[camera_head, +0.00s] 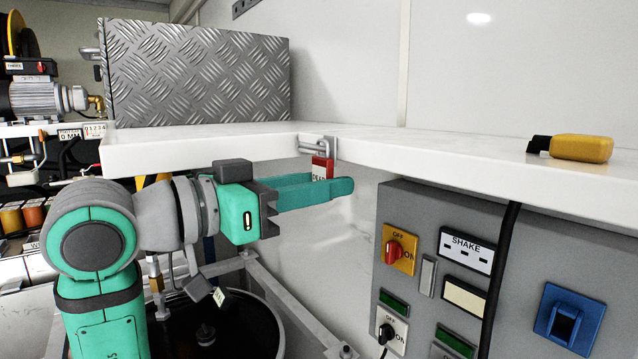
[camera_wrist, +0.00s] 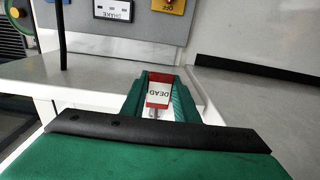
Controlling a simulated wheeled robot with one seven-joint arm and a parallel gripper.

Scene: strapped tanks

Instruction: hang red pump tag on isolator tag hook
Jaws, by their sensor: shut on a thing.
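The red tag (camera_head: 321,170) has a white panel lettered "DEAD". In the wrist view the tag (camera_wrist: 158,92) sits between the two green fingers of my gripper (camera_wrist: 159,82). My gripper (camera_head: 340,186) is shut on it, just below the inner corner of the white shelf. A grey metal loop (camera_head: 318,145) shows above the tag at the shelf edge; I cannot tell whether it belongs to the tag or to the shelf. The isolator, a red knob on a yellow plate (camera_head: 397,249), is on the grey panel to the right. I cannot make out its tag hook for sure.
The white shelf (camera_head: 450,158) runs above my gripper and to its right. A yellow and black device (camera_head: 572,147) lies on it, with a black cable (camera_head: 500,250) hanging past the grey panel (camera_head: 560,240). A treadplate box (camera_head: 200,75) stands at the left. A dark round tank is below.

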